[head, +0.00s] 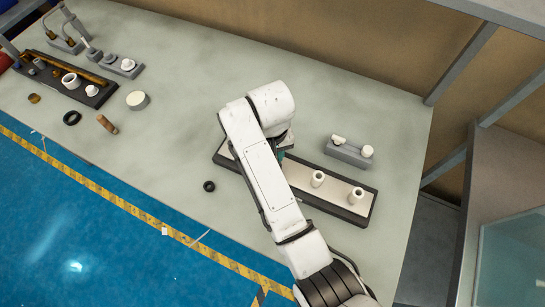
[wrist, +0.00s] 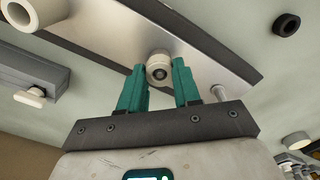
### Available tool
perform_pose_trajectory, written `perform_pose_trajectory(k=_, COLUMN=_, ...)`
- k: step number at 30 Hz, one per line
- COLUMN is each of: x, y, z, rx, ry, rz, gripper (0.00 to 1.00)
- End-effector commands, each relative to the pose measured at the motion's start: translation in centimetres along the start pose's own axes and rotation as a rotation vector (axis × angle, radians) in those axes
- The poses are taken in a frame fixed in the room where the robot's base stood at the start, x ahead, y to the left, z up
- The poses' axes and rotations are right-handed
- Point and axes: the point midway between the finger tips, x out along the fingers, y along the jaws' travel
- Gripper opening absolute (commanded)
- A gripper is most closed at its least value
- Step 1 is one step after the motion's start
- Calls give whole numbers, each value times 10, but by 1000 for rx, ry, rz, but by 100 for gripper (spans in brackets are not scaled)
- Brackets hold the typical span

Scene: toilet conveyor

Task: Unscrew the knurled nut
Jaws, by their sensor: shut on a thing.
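In the wrist view, my gripper (wrist: 159,78) has its two teal fingers on either side of a small pale round nut (wrist: 157,66) with a dark centre. It is shut on this knurled nut, which sits at the plate (wrist: 110,32) of the dark-edged board. The knurling is too small to make out. In the head view, my arm hides the nut and most of the gripper; only a teal sliver of the gripper (head: 281,155) shows over the board (head: 335,187).
A black ring (head: 209,186) lies in front. A second board (head: 98,98) with parts is at the far left. The table's middle is mostly clear.

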Motion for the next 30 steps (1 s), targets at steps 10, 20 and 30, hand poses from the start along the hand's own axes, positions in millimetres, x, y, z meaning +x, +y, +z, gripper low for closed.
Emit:
perform_pose_trajectory(k=10, x=-1, y=0, z=0, rx=-381, ry=2, rz=0, gripper=1)
perform_pose_trajectory(k=20, x=0, y=-1, z=0, rx=-415, ry=2, rz=-1, gripper=1)
perform_pose_trajectory(k=30, x=-1, y=0, z=0, rx=-745, ry=2, rz=0, gripper=1)
